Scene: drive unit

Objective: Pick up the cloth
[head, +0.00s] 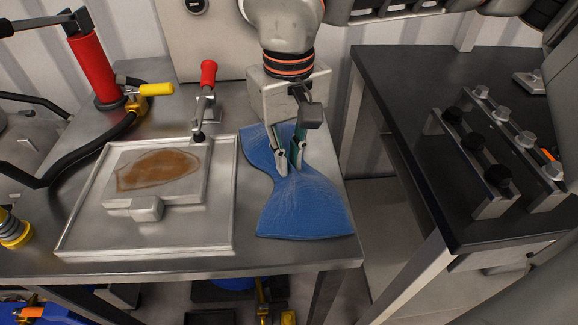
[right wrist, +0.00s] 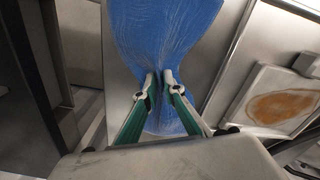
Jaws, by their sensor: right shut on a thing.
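The blue cloth (head: 305,205) lies on the metal table to the right of the tray, pinched narrow at its middle and fanned out toward the front edge. My right gripper (head: 288,168) comes down from above and is shut on the cloth's bunched middle. In the right wrist view, the two fingertips (right wrist: 159,82) close on the gathered cloth (right wrist: 165,35). Most of the cloth seems to rest on the table; I cannot tell if any part is lifted. My left gripper is not in view.
A metal tray (head: 85,240) holding a plate with a brown stain (head: 158,170) sits left of the cloth. A red-handled clamp (head: 207,85) stands behind it. A red cylinder (head: 92,68) with a black hose is at the left. A dark table (head: 400,110) with bolted bars stands right, across a gap.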

